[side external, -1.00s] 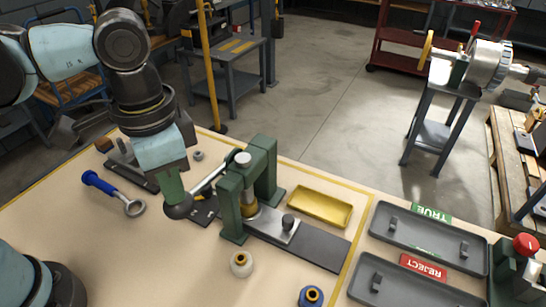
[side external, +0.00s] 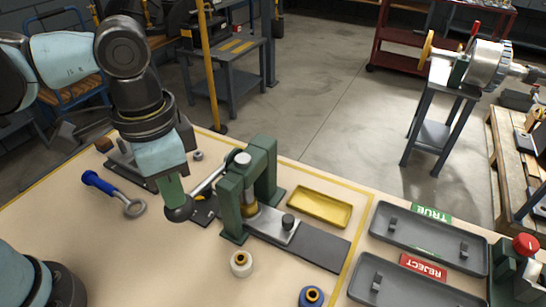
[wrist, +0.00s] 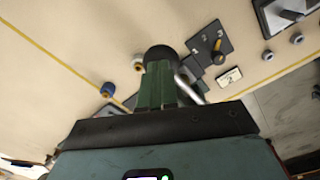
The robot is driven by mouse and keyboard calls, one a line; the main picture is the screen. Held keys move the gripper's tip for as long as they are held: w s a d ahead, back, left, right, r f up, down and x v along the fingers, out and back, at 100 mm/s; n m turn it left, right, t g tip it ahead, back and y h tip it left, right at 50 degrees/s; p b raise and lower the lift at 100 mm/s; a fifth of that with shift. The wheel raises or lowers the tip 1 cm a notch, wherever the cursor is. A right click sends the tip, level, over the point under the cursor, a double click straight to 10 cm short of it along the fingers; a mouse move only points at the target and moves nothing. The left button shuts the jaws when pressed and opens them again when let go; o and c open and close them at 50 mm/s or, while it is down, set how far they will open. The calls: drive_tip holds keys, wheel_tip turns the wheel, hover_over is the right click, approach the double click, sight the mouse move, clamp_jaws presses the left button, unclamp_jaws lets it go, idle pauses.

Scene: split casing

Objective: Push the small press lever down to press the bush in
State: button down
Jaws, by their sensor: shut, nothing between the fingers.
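The small green press (side external: 229,200) stands on the bench in the side view. Its lever (side external: 208,181) slopes down to the left and ends in a dark ball knob (side external: 179,208). My gripper (side external: 173,193) is shut and empty, with its green fingers pointing down onto the top of the knob, seemingly touching it. In the wrist view the fingers (wrist: 158,88) end at the dark knob (wrist: 160,57), and the lever rod runs down beside them. A brass-coloured bush (side external: 249,203) shows under the ram inside the press frame, partly hidden by the upright.
A yellow tray (side external: 319,207) lies behind the press slide (side external: 275,222). A white ring part (side external: 242,263) and a blue one (side external: 311,297) stand in front. A blue-handled tool (side external: 115,193) lies left. Grey TRUE (side external: 385,211) and REJECT (side external: 372,272) trays are at right.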

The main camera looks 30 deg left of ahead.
drive_tip(key=shift+s+f, duration=0.15)
drive_tip(key=shift+f, duration=0.6)
drive_tip(key=shift+s+f, duration=0.15)
drive_tip(key=shift+f, duration=0.6)
idle(1.9)
idle(0.4)
wheel_tip(320, 180, up, 11)
idle(1.1)
drive_tip(key=w+a+f+n+t, duration=0.3)
drive_tip(key=a+f, duration=0.2)
drive_tip(key=a, duration=0.3)
drive_tip(key=w+a+f+n+t, duration=0.3)
drive_tip(key=w+a+f+t, duration=0.1)
drive_tip(key=a, duration=0.4)
drive_tip(key=shift+f, duration=0.6)
